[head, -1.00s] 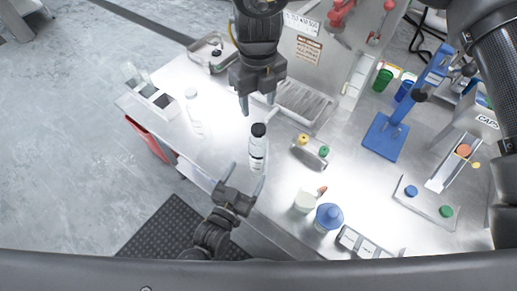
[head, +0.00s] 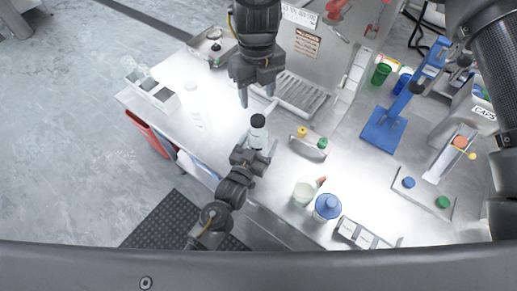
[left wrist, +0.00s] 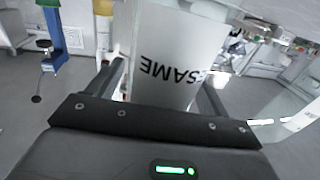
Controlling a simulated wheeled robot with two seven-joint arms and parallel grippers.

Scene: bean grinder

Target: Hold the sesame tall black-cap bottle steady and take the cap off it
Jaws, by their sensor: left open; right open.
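The sesame bottle (head: 257,135), white with a black cap (head: 258,120), stands upright on the metal table. Its body fills the upper middle of the left wrist view (left wrist: 175,55), with part of the label legible upside down. My left gripper (head: 256,151) is open, its fingers on either side of the lower bottle body; I cannot tell whether they touch it. The cap is above those fingers and uncovered. My right gripper (head: 257,95) is open and empty, pointing down beyond the bottle in the head view, apart from the cap.
A white cup (head: 305,191) and a blue-lidded jar (head: 328,207) are near the front edge. A metal grate (head: 302,93) lies behind.

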